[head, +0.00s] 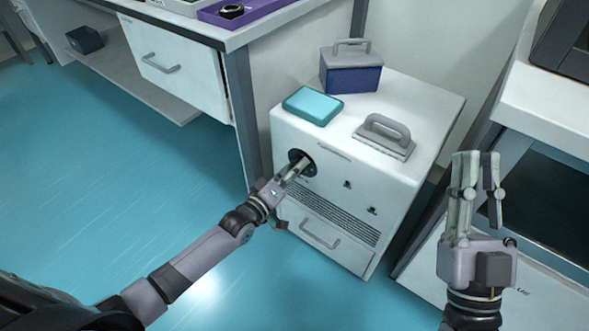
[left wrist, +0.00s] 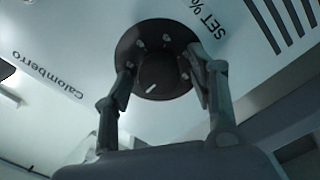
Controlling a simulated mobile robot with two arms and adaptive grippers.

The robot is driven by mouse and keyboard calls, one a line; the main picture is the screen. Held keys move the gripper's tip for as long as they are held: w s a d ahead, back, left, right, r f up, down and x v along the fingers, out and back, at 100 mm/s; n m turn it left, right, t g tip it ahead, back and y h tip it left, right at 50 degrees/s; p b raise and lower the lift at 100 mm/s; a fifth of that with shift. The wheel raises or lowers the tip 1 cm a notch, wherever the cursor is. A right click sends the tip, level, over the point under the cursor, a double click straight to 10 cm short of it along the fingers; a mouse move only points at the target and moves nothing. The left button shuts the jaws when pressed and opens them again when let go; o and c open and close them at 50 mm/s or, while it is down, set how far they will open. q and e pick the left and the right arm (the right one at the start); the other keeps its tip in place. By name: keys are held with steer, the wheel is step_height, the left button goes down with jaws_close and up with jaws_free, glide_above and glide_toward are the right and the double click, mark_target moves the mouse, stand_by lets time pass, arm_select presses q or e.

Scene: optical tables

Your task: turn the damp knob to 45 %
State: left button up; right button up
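The damp knob (left wrist: 163,75) is dark and round, with a short white pointer mark, on a black dial plate (left wrist: 150,35) with pale dots. In the left wrist view the mark lies toward the bottom left of the knob. My left gripper (head: 297,168) is at the dial on the front of the white cabinet; its fingers stand on either side of the knob (left wrist: 164,68). Whether they press on it is unclear. In the head view the gripper mostly hides the knob. My right gripper (head: 478,165) is open and empty, in the air right of the cabinet.
The white cabinet (head: 345,195) carries a teal box (head: 313,105), a blue case with a grey handle (head: 351,75) and a grey handled block (head: 385,137). A white bench with a drawer (head: 172,62) stands left. Another table (head: 545,110) stands right. Floor at left is clear.

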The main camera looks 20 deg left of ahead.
arm_select(q)
steer(key=c, duration=1.1)
